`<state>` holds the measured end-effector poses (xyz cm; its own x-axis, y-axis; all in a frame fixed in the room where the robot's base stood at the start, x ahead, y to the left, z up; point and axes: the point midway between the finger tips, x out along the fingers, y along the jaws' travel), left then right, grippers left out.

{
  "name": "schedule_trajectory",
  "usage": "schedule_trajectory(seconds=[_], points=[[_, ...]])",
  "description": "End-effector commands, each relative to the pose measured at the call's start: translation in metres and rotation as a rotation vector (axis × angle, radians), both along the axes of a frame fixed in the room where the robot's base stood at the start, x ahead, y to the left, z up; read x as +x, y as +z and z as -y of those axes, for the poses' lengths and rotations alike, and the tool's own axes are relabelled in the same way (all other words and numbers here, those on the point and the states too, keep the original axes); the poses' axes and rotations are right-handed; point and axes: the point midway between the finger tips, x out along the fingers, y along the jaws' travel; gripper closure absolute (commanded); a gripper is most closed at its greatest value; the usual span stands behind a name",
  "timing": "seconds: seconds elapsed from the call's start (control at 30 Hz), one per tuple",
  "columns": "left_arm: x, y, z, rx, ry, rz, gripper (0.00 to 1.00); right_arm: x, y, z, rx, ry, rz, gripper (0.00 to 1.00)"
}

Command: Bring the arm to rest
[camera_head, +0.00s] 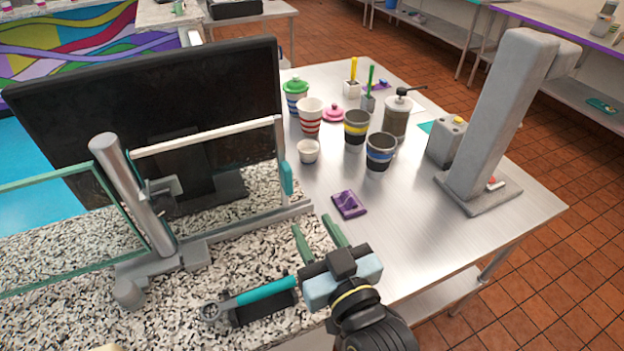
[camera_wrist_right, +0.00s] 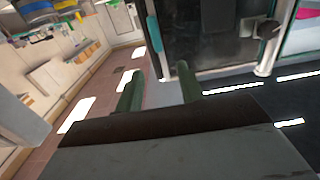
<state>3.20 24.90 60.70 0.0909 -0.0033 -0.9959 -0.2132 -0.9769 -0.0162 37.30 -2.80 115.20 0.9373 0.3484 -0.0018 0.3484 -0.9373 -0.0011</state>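My right gripper (camera_head: 318,238) shows in the head view at the bottom middle, over the near left edge of the steel table (camera_head: 440,240), beside the granite counter (camera_head: 70,250). Its two green fingers are spread apart with nothing between them. The right wrist view also shows the fingers (camera_wrist_right: 160,88) open and empty. My left gripper does not show in either view.
A purple packet (camera_head: 349,204) lies just beyond my right gripper. Several cups, including a blue-banded one (camera_head: 380,152), stand farther back. A grey column (camera_head: 500,120) stands at right. A monitor (camera_head: 60,110) and glass-panel frame (camera_head: 140,200) stand left.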

Motion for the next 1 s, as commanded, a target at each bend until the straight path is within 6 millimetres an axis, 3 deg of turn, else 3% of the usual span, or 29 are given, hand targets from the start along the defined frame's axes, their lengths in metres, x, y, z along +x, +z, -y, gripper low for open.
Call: schedule_trajectory(seconds=[0.2, 0.37, 0.5, 0.63, 0.8, 1.0], points=[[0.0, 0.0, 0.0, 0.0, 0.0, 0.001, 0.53, 0.0, -0.006, 0.005, -0.011, -0.004, -0.03, 0.62], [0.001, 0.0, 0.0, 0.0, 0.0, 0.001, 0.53, -0.009, -0.043, 0.033, -0.078, -0.025, -0.221, 0.62], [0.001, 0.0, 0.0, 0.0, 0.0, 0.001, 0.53, -0.033, -0.088, 0.076, -0.16, -0.058, -0.488, 0.62], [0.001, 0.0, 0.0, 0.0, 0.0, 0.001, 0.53, -0.065, -0.117, 0.114, -0.225, -0.093, -0.718, 0.62], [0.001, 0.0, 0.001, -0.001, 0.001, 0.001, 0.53, -0.104, -0.137, 0.15, -0.286, -0.133, -0.944, 0.62], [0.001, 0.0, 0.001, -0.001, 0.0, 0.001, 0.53, -0.146, -0.146, 0.184, -0.342, -0.174, -1.153, 0.62]])
